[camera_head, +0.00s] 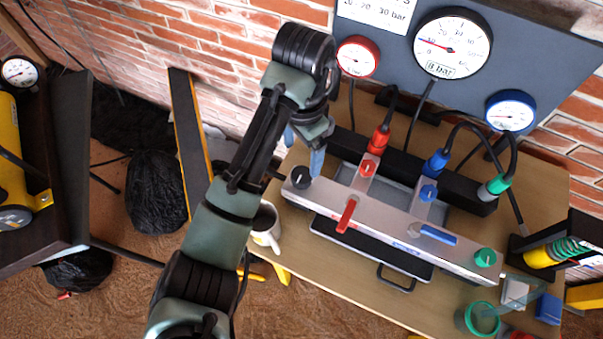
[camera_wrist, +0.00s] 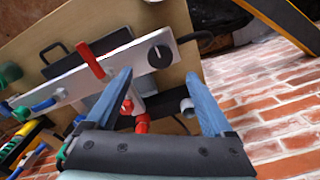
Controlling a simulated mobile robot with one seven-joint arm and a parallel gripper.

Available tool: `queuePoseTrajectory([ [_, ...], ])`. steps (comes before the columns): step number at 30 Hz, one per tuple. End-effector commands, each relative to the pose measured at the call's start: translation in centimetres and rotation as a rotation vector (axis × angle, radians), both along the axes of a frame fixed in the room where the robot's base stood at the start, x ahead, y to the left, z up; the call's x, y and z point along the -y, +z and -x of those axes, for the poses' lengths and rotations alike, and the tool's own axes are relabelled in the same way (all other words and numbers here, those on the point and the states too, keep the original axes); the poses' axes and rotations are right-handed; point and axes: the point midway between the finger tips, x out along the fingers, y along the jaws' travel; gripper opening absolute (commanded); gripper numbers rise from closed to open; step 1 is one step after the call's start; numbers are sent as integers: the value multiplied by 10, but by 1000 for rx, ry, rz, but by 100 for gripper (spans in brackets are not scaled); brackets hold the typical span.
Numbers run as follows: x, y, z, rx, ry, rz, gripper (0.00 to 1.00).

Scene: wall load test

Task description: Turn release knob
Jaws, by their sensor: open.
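A round black knob with a white pointer line (camera_head: 301,177) sits at the left end of the grey manifold panel (camera_head: 324,196). In the wrist view the black knob (camera_wrist: 159,56) lies just beyond and between my fingertips. My gripper (camera_head: 304,152) is open, its blue fingers above and behind the knob; the wrist view shows my gripper (camera_wrist: 158,77) spread and empty. Contact with the knob is not visible. No label tells me which one is the release knob.
A red lever (camera_head: 347,215) and a blue lever (camera_head: 438,235) stick out of the panel. Hoses rise behind it to a gauge board (camera_head: 385,45). A white mug (camera_head: 266,227) stands left of the panel, close to my arm. A green cup (camera_head: 479,318) is at the right.

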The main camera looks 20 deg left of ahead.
Motion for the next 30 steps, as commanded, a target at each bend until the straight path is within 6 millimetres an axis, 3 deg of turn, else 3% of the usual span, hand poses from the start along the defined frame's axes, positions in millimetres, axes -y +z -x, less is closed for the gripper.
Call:
queuePoseTrajectory([
  [1,1,-18,0,-1,-1,3,86],
  [3,1,-31,0,-1,-1,2,86],
  [13,-1,-75,0,-1,1,0,86],
  [26,-1,-86,-1,1,-1,0,86],
  [30,-1,-86,-1,1,-1,0,65],
])
